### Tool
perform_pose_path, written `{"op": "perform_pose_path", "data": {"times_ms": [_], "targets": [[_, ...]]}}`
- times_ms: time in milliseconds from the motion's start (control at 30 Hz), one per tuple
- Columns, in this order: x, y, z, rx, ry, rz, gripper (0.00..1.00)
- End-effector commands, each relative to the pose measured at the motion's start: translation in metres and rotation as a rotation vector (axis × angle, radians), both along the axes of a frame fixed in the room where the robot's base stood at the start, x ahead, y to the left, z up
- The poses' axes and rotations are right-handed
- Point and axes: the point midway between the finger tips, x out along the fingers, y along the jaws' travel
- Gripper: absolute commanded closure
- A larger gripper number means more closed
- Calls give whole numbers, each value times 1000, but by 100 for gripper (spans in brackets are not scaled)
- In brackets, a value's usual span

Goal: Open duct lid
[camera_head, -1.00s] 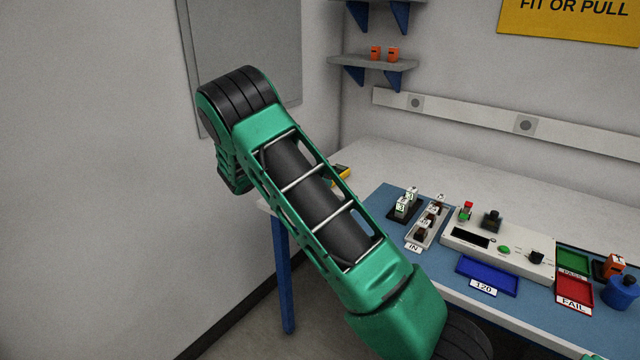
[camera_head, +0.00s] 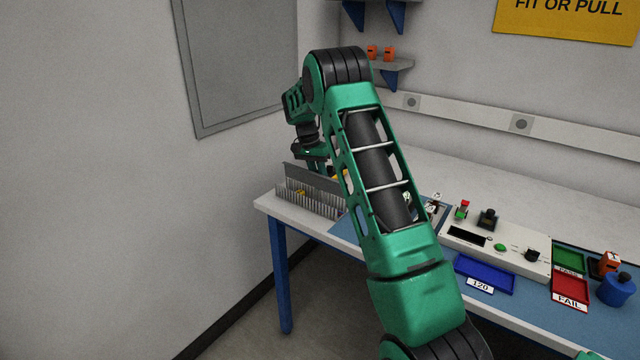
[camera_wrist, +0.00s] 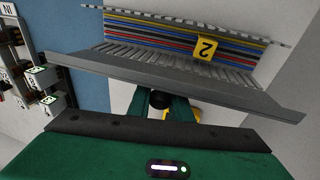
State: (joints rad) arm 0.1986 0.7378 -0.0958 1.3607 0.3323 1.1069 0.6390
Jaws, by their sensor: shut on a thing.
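The slotted grey wire duct (camera_head: 312,201) stands at the left end of the bench. In the wrist view the duct (camera_wrist: 180,48) is open along its top, with red, blue, yellow and black wires inside and a yellow tag marked 2 (camera_wrist: 206,47). The lid (camera_wrist: 170,82), a long grey strip, lies across the wrist view between the duct and my gripper. In the head view the lid (camera_head: 312,177) shows as a plate standing above the duct's teeth. My gripper (camera_wrist: 160,100) is shut on the lid near its middle; the fingertips are partly hidden by it.
A wall with a grey panel (camera_head: 240,60) is close on the left. To the right are a control box (camera_head: 495,240), a blue tray (camera_head: 485,275), a red tray (camera_head: 570,291) and a green tray (camera_head: 569,259). The back of the bench is clear.

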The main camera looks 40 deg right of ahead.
Motion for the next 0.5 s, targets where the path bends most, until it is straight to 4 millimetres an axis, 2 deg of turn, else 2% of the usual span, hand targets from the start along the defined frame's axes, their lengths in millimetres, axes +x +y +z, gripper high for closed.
{"op": "perform_pose_path", "data": {"times_ms": [33,500], "targets": [[7,2,1,36,-4,11,100],[8,3,-5,250,74,14,100]]}}
